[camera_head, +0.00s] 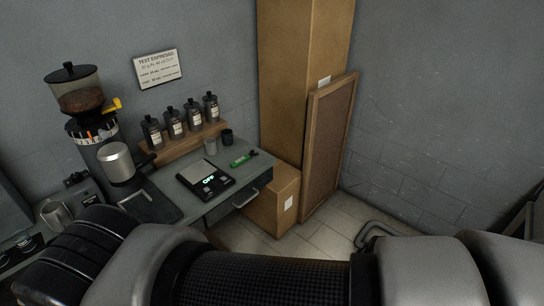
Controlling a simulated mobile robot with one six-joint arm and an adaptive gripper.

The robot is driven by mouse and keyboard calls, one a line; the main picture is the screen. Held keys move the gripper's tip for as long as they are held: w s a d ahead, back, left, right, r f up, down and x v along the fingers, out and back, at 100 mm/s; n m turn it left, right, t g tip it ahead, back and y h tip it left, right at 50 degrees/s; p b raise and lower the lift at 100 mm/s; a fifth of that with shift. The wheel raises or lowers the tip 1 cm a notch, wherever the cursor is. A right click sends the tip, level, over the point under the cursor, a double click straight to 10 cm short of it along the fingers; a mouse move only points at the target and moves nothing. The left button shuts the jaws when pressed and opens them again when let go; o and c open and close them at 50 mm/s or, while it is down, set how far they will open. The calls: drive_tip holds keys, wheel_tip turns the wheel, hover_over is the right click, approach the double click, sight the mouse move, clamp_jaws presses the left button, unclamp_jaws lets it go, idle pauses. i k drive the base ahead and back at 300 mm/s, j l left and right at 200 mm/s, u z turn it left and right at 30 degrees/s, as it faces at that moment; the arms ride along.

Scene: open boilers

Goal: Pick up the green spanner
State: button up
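A small green spanner (243,159) lies on the grey counter (216,205), near its right end. It is to the right of a dark digital scale (206,180) with a lit display. My own arm links fill the bottom of the head view. My gripper is not visible in this frame.
Several labelled jars (174,123) stand on a wooden shelf. A coffee grinder (88,115) stands left. Cardboard boxes (271,200) and a framed board (328,150) stand right of the counter.

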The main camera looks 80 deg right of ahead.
sight(244, 158)
drive_tip(key=z, duration=2.25)
drive_tip(key=u, duration=3)
drive_tip(key=i+l+z, duration=0.2)
drive_tip(key=i+l, duration=0.65)
drive_tip(key=z, duration=2.95)
